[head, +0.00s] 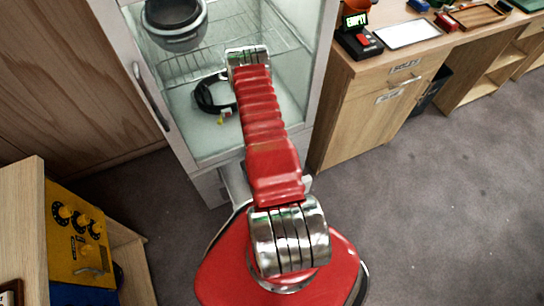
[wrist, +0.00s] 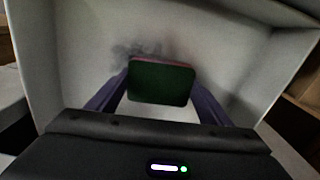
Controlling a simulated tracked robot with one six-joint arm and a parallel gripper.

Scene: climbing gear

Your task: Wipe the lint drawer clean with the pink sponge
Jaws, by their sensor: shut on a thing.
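My gripper (wrist: 160,84) is shut on the pink sponge (wrist: 160,82), with one finger at each side of it. The sponge's dark green face is toward the wrist camera, and a thin pink edge shows along its top. It is inside the pale lint drawer (wrist: 225,42), whose walls surround it. Grey smudges of lint (wrist: 140,50) mark the drawer surface just beyond the sponge, with a fainter dark patch to its right. I cannot tell whether the sponge touches the surface. In the head view my arm hides the gripper and sponge.
A wooden desk (head: 370,115) is on the right. A yellow box with knobs (head: 80,235) sits at lower left. Grey floor at right is clear.

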